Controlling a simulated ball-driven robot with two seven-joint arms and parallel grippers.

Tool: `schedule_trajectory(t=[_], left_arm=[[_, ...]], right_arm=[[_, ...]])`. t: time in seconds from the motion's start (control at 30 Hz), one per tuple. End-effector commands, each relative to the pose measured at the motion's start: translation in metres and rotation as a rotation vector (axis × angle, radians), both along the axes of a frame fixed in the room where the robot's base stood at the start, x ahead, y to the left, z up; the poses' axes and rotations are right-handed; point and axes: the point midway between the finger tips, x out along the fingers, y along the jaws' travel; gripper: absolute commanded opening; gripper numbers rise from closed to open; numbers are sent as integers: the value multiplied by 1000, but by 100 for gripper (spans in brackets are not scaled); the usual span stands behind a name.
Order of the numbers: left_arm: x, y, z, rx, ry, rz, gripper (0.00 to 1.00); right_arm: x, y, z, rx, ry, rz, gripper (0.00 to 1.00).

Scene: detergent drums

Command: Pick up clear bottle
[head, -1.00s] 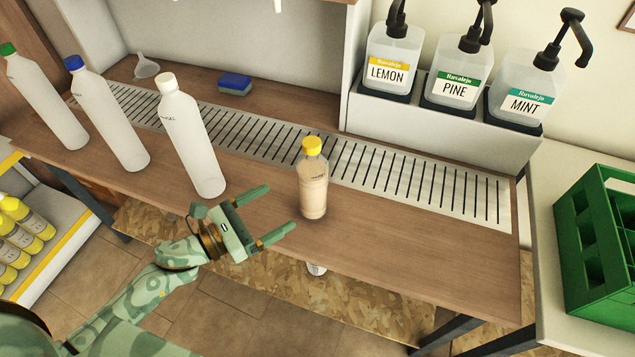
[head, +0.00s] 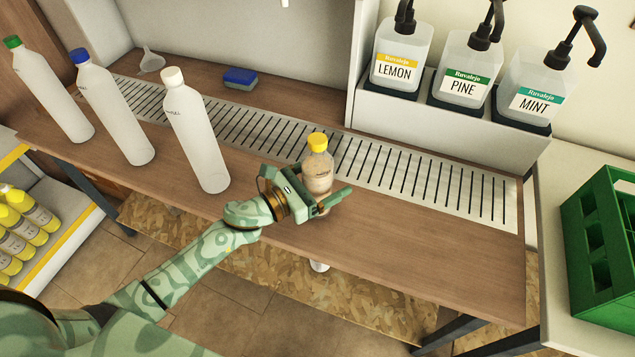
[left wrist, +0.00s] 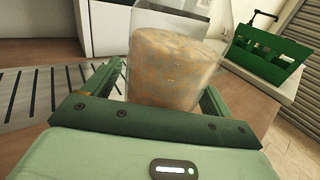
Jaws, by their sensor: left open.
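The clear bottle (head: 318,172) has a yellow cap and stands upright on the wooden counter in the head view. It holds a beige, cloudy content. In the left wrist view the clear bottle (left wrist: 170,65) fills the middle, between the fingers. My left gripper (head: 324,196) is open around the lower part of the bottle, one finger showing in front of it in the head view. The bottle's base is hidden behind the gripper. My right gripper is not in view.
Three tall white bottles, the closest white-capped (head: 196,135), stand left of the gripper. A metal grate (head: 400,170) runs behind. Three pump dispensers, including LEMON (head: 398,62), stand at the back right. A green crate (head: 605,240) is at the far right. A blue sponge (head: 240,78) lies behind.

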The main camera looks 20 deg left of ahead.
Motion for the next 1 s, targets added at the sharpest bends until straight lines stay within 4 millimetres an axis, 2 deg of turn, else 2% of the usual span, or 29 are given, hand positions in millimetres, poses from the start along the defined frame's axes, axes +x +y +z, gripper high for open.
schedule_trajectory(t=[0.03,0.27,0.53,0.67,0.83,1.0], left_arm=[[0,0,0,0,0,0,85],[0,0,0,0,0,0,21],[0,0,3,-1,-3,0,20],[0,0,13,-1,-5,-2,20],[-3,0,43,1,-8,-2,20],[-37,-3,84,1,-9,-3,20]], right_arm=[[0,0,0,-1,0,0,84],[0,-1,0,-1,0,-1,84],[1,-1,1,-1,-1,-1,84],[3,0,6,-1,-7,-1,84],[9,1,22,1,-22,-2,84],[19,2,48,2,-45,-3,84]])
